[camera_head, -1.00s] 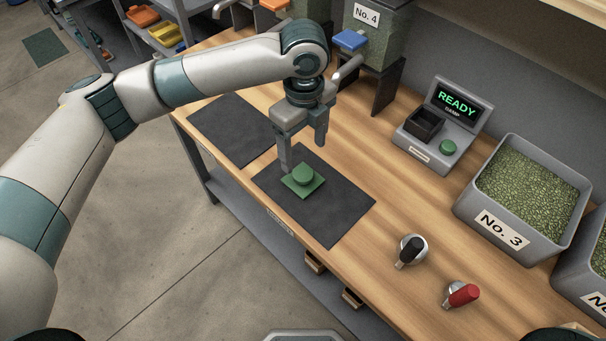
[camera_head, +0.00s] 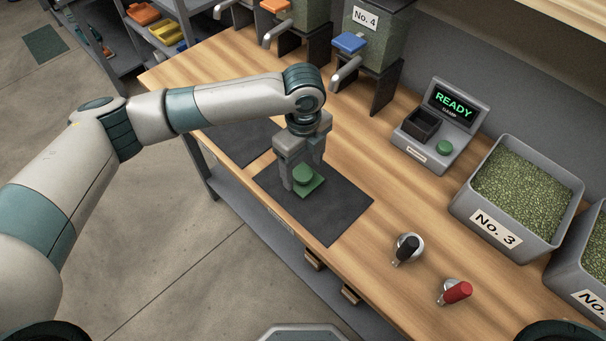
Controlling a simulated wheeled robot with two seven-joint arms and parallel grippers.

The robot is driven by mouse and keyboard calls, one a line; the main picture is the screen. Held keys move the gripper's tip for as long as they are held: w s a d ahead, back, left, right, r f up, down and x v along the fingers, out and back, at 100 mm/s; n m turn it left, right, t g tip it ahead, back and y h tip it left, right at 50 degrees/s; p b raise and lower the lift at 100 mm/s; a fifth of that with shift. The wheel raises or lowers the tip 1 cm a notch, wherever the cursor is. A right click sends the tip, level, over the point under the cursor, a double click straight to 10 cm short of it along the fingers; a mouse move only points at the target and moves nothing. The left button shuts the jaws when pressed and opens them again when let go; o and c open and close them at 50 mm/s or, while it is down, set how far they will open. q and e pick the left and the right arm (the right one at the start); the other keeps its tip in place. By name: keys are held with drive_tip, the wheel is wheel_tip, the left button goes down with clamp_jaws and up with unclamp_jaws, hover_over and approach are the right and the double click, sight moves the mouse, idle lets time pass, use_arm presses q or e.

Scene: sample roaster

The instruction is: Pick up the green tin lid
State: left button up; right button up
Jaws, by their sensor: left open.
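The green tin lid (camera_head: 308,186) is a flat square with a round raised knob (camera_head: 302,174). It lies on the front dark mat (camera_head: 335,212) on the wooden bench. My left gripper (camera_head: 303,180) points down over the lid with its jaws open. One finger is at the left of the knob and the other is behind it to the right. Whether the fingers touch the knob I cannot tell. My right gripper is not in view.
A second dark mat (camera_head: 238,142) lies to the left, partly behind my arm. Right of the lid are a black-handled scoop (camera_head: 407,249) and a red-handled scoop (camera_head: 456,291). A READY scale unit (camera_head: 437,137) and the No. 3 bin (camera_head: 459,209) stand farther right.

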use_arm(q)
drive_tip(key=shift+f, duration=1.4)
drive_tip(key=shift+c, duration=0.4)
drive_tip(key=c, duration=0.7)
